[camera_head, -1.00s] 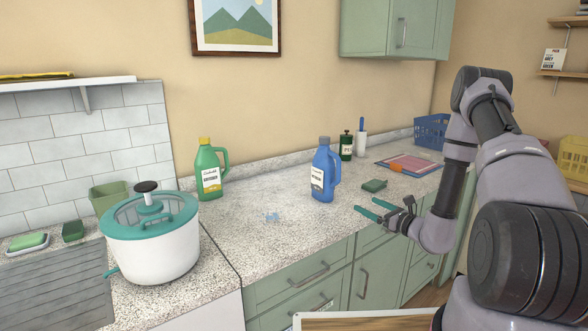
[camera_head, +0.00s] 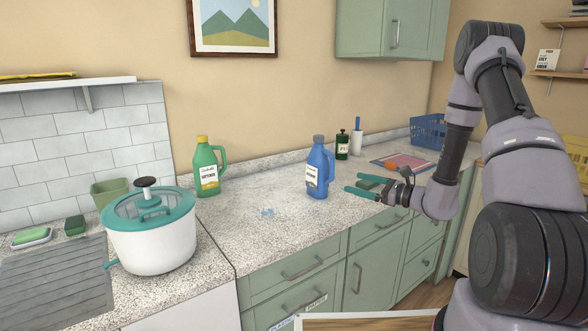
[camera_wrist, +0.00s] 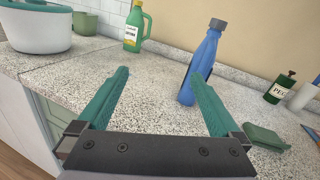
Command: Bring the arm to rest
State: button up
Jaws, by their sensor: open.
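My gripper (camera_head: 366,187) is open and empty, its teal fingers apart in front of the counter's right half. A blue jug (camera_head: 320,170) stands upright on the counter, left of my gripper; in the wrist view the blue jug (camera_wrist: 203,62) appears beyond the right finger. My arm bends up and over at the right side of the head view.
A green jug (camera_head: 208,168) and a white pot with teal lid (camera_head: 152,245) stand further left. A dark green bottle (camera_head: 342,145), a blue basket (camera_head: 428,132) and a yellow basket (camera_head: 579,155) are at the right. The middle counter (camera_head: 250,235) is mostly clear.

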jog(key=s+a+r+n+g+h, duration=0.1)
jog(key=s+a+r+n+g, duration=0.2)
jog(key=s+r+n+g, duration=0.4)
jog(key=s+a+r+n+g+h, duration=0.1)
jog(key=s+a+r+n+g, duration=0.2)
jog(key=s+r+n, duration=0.35)
jog(key=s+d+r+n+t+h, duration=0.5)
jog(key=s+d+r+h, duration=0.5)
jog(key=s+r, duration=0.3)
jog(key=shift+s+d+r+n+t+h, duration=0.25)
jog(key=shift+s+n+t+h, duration=0.1)
jog(key=shift+s+t, duration=0.45)
